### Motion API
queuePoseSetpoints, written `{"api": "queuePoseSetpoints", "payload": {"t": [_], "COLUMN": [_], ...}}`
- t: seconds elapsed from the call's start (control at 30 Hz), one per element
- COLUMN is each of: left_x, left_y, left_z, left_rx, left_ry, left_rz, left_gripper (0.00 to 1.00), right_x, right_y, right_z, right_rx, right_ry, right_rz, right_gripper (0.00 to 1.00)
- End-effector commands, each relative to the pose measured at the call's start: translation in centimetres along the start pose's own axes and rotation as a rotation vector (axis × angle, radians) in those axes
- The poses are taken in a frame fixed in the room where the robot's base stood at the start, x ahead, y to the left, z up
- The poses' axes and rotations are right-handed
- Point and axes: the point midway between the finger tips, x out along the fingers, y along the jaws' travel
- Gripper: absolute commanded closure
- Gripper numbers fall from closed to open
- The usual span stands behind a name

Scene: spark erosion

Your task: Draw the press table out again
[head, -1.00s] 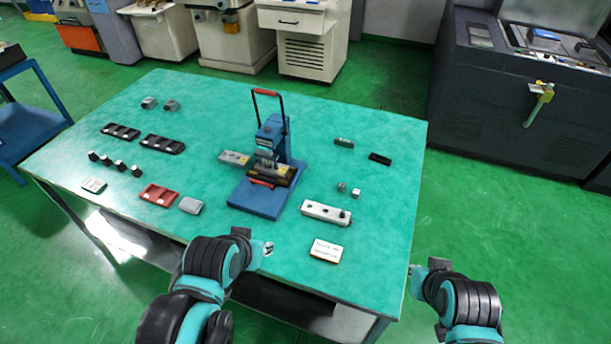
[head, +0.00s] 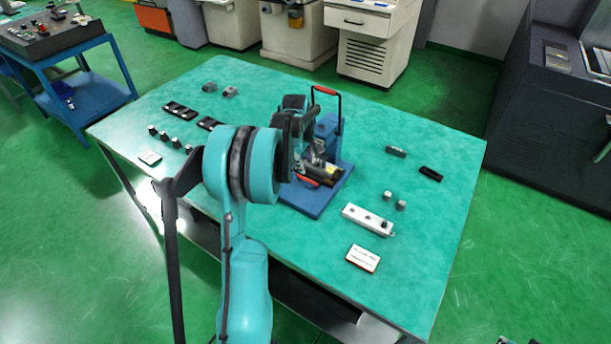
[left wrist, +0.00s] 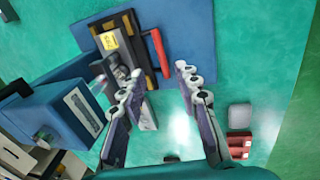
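The blue press (head: 328,137) stands on its blue base plate (head: 308,203) with its red-topped lever (head: 326,90) raised. The press table (head: 325,176) is a dark slide with a yellow label and a red handle (head: 308,181) at its front; the slide (left wrist: 128,42) and handle (left wrist: 157,57) also show in the left wrist view. My left gripper (head: 303,160) is over the press, partly hidden by my arm. In the left wrist view its fingers (left wrist: 160,82) are apart, with the handle just beyond the tips and nothing between them. Only a dark sliver, probably my right gripper (head: 505,340), shows.
Black trays (head: 180,110) lie left. A red tray (left wrist: 239,143) and grey block (left wrist: 239,115) show in the left wrist view.

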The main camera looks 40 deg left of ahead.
Motion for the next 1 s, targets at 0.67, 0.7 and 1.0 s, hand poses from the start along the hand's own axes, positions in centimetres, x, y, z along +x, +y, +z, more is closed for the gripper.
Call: {"api": "queuePoseSetpoints", "payload": {"t": [0.67, 0.7, 1.0], "left_x": [8.7, 8.8, 8.9], "left_y": [-0.1, -0.1, -0.1], "left_z": [-1.1, -1.1, -1.1], "left_rx": [-0.048, -0.048, -0.048], "left_ry": [-0.005, -0.005, -0.005], "left_rz": [-0.011, -0.011, -0.011], "left_gripper": [0.68, 0.68, 0.75], "right_x": [2.0, 2.1, 2.0], "right_y": [0.0, 0.0, 0.0], "right_z": [1.5, 1.5, 1.5], "right_rx": [0.0, 0.0, 0.0], "right_ry": [0.0, 0.0, 0.0], "right_rz": [0.0, 0.0, 0.0], "right_gripper": [1.0, 1.0, 1.0]}}
